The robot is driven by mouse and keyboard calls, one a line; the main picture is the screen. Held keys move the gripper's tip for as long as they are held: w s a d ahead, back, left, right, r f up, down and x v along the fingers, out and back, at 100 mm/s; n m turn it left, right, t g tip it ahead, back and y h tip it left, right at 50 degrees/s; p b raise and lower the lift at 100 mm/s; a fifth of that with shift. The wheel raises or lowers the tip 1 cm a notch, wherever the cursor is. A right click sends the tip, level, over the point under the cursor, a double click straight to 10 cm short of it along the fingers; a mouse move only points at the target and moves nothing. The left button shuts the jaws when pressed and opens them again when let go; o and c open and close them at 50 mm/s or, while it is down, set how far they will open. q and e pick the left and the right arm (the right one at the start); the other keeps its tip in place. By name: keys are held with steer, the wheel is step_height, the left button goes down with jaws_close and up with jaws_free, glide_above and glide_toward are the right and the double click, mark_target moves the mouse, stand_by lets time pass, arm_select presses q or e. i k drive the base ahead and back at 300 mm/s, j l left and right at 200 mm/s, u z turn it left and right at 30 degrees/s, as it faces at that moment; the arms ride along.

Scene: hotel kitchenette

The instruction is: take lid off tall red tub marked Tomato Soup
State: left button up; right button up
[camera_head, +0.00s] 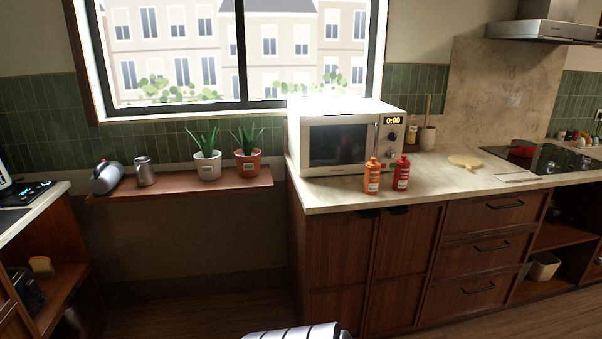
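A tall red container (401,174) with a pale label and a red top stands upright on the counter, in front of the microwave's right side. Its label is too small to read, so I cannot confirm that it says Tomato Soup. A similar orange container (372,177) stands upright just left of it, near the counter's front edge, with a small gap between them. Both have their tops on. Neither of my grippers shows in the head view. A ribbed pale part at the bottom edge may be mine.
A white microwave (341,139) stands behind the containers. A round wooden board (464,160) lies to their right, before the dark cooktop (546,160) with a red pot (522,148). Counter (436,176) right of the red container is clear. A shelf (238,183) holds two potted plants.

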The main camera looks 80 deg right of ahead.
mark_target(403, 161)
steer(key=z, duration=2.15)
steer(key=i+l+z, duration=0.4)
steer(key=l, duration=0.3)
steer(key=i+l+z, duration=0.45)
steer(key=i+l, duration=0.15)
